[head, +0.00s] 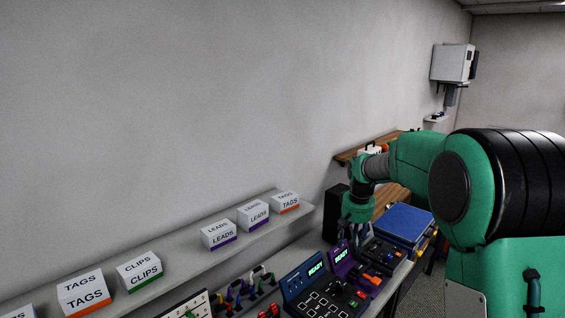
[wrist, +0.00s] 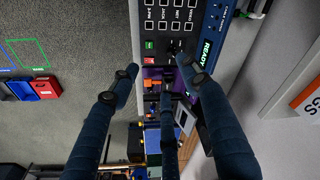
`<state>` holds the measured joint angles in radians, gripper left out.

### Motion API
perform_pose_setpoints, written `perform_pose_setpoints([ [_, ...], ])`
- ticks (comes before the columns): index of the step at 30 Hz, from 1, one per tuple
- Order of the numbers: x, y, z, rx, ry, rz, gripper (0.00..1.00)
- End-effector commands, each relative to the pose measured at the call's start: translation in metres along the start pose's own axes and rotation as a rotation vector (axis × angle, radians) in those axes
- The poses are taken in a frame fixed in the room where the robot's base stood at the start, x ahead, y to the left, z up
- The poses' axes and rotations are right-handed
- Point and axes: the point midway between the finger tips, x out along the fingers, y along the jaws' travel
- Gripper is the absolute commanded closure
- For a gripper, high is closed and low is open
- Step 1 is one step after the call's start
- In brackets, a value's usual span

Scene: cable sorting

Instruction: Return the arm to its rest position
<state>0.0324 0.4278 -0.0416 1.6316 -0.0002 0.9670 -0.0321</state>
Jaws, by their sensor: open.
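My arm (head: 415,155) reaches in from the right in the head view, bent over the far end of the bench. My gripper (head: 358,228) points down there, above the consoles, and looks empty. In the wrist view its dark blue fingers (wrist: 160,100) are spread apart with nothing between them. Below them lie a purple console (wrist: 158,84) and a blue console with a READY screen (wrist: 207,52). In the head view the purple console (head: 345,262) and the blue console (head: 318,278) stand side by side. I cannot tell the exact gap between fingertips and consoles.
A shelf (head: 190,262) along the wall carries several labelled boxes, such as a LEADS box (head: 219,235) and a CLIPS box (head: 139,271). A blue-topped case (head: 403,222) stands beyond my gripper. Red and blue bins (wrist: 35,88) sit on the floor. The space above the shelf is clear.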

Motion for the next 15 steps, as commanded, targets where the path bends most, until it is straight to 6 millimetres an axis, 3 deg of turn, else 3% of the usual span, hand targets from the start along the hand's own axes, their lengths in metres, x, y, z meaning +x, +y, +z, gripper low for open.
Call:
perform_pose_setpoints([
  [6, -0.04, -0.004, 0.041, 0.0, 0.036, 0.0, 0.54],
  [15, -0.084, -0.009, 0.103, 0.0, 0.084, 0.001, 0.54],
])
